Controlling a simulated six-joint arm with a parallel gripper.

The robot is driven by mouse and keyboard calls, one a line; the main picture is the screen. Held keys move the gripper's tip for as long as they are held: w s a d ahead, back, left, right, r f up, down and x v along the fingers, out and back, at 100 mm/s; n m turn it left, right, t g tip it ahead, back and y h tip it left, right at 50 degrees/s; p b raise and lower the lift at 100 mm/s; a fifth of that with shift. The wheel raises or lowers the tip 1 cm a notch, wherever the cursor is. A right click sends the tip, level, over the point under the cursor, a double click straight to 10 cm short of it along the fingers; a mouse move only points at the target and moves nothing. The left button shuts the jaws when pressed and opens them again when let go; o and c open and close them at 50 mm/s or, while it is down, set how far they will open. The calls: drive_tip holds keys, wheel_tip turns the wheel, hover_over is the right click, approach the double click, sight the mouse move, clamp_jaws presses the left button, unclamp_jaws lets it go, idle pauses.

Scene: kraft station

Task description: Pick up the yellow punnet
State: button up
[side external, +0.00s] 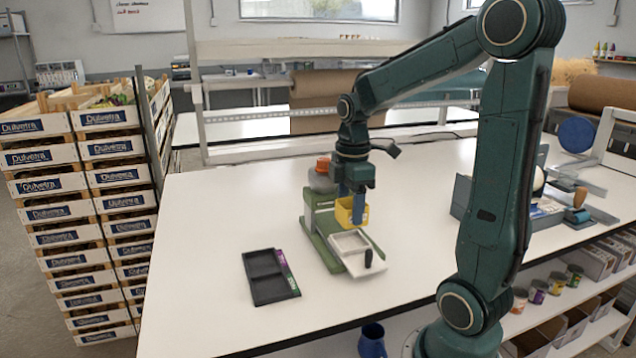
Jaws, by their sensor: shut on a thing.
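The yellow punnet (344,212) is held in my gripper (352,206) near the middle of the white table. My gripper points down, with its blue fingers shut on the punnet. The punnet is in front of or above the green machine (321,224); I cannot tell whether it touches it. The fingers hide part of the punnet, and its inside is not visible.
The green machine has a white tray (366,262) with a dark knob at its front. A black two-compartment tray (262,288) lies to its left. A tape dispenser and a stamp (577,205) are at the right. The table's front left is clear.

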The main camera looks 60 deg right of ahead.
wheel_tip(320, 180, up, 14)
drive_tip(key=shift+r, duration=0.15)
idle(0.3)
idle(0.5)
drive_tip(key=w+a+f, duration=0.5)
drive_tip(key=a+f, duration=0.3)
drive_tip(key=w+a+f, duration=0.5)
drive_tip(key=a+f, duration=0.3)
drive_tip(key=a, duration=0.1)
drive_tip(key=shift+w, duration=0.15)
drive_tip(key=shift+f, duration=0.25)
drive_tip(key=shift+f, duration=2.55)
